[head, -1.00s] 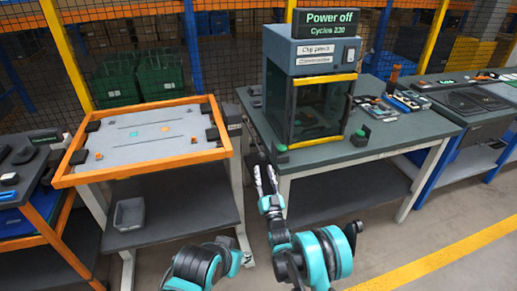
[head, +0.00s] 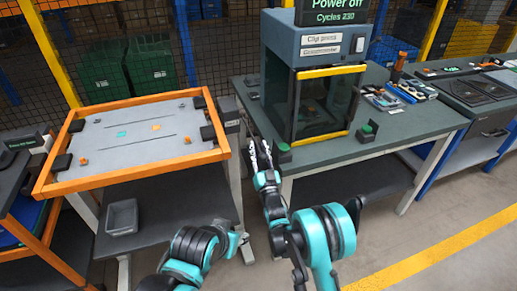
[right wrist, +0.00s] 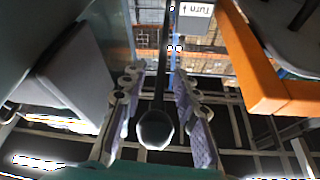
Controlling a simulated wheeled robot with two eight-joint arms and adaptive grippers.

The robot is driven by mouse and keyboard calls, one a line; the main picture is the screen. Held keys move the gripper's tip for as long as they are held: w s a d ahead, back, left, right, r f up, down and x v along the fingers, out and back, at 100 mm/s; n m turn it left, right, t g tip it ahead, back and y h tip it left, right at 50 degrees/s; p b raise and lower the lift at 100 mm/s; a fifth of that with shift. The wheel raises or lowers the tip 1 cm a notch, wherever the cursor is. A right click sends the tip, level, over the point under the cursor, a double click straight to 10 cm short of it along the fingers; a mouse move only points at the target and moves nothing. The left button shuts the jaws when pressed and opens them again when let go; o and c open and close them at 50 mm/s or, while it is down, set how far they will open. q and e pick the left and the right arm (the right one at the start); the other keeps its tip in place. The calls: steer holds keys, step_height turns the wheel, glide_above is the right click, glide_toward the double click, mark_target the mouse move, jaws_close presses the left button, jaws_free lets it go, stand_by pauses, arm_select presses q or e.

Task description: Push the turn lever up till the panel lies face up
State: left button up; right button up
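The panel (head: 150,137) is a grey board in an orange frame (head: 135,177) at left in the head view, with small teal and orange pieces on its upper side. The turn lever (right wrist: 155,128) is a dark rod with a rounded knob in the right wrist view, below a white "Turn" label with an arrow (right wrist: 196,8). I cannot make the lever out in the head view. My right gripper (head: 260,156) is open; its fingers (right wrist: 158,115) stand on either side of the knob, with gaps showing. My left arm shows in part, but its gripper is out of view.
A press cabinet (head: 318,105) with a "Power off" sign stands on the green-topped bench (head: 385,146) right of the panel. A grey bin (head: 121,216) sits on the shelf below the panel. Floor at lower right is clear.

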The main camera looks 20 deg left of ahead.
jaws_close()
